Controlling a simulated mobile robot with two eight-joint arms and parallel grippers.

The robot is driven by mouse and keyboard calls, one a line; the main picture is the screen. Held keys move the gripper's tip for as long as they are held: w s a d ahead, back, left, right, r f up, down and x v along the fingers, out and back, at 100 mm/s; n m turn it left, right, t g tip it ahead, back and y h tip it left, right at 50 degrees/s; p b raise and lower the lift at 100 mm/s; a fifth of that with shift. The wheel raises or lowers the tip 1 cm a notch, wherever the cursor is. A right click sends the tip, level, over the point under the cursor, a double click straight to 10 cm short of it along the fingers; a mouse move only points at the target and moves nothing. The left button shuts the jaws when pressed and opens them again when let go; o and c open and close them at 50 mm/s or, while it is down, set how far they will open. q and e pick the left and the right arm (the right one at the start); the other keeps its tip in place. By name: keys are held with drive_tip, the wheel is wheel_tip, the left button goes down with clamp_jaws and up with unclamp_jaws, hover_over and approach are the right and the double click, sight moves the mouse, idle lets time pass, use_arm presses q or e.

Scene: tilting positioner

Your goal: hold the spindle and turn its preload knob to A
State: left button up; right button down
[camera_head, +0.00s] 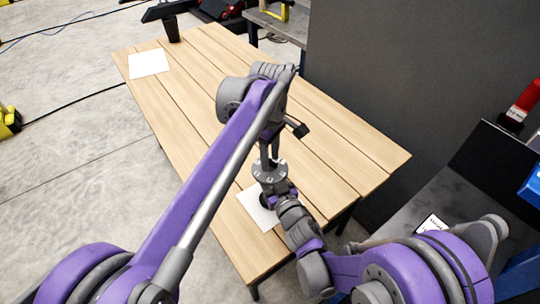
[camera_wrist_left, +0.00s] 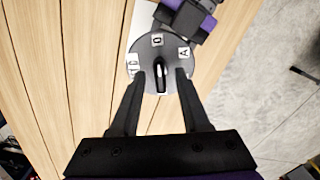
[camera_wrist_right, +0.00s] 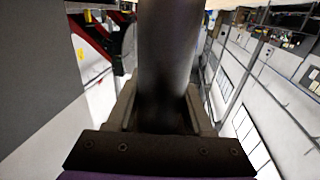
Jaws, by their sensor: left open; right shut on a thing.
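The spindle's round grey dial (camera_head: 270,171) faces up over the near part of the table. In the left wrist view the dial (camera_wrist_left: 148,56) carries letter tags, with D at the top and A at the upper right; the left tag is hard to read. The dark bar-shaped preload knob (camera_wrist_left: 161,77) stands at its middle, one end roughly towards D. My left gripper (camera_wrist_left: 160,74) is open above the dial, one finger on each side of the knob, apparently apart from it. My right gripper (camera_wrist_right: 162,105) is shut on the spindle's dark cylindrical body (camera_wrist_right: 168,50).
The slatted wooden table (camera_head: 205,62) has a white sheet (camera_head: 257,210) beneath the spindle and another (camera_head: 149,62) at the far left. A black cup (camera_head: 172,29) stands at the far end. A dark grey panel (camera_head: 400,70) rises along the right. The table's middle is largely clear.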

use_arm(q)
clamp_jaws()
drive_tip(key=shift+m, duration=0.4)
drive_tip(key=m, duration=0.4)
drive_tip(key=shift+m, duration=0.4)
drive_tip(key=m, duration=0.6)
idle(0.5)
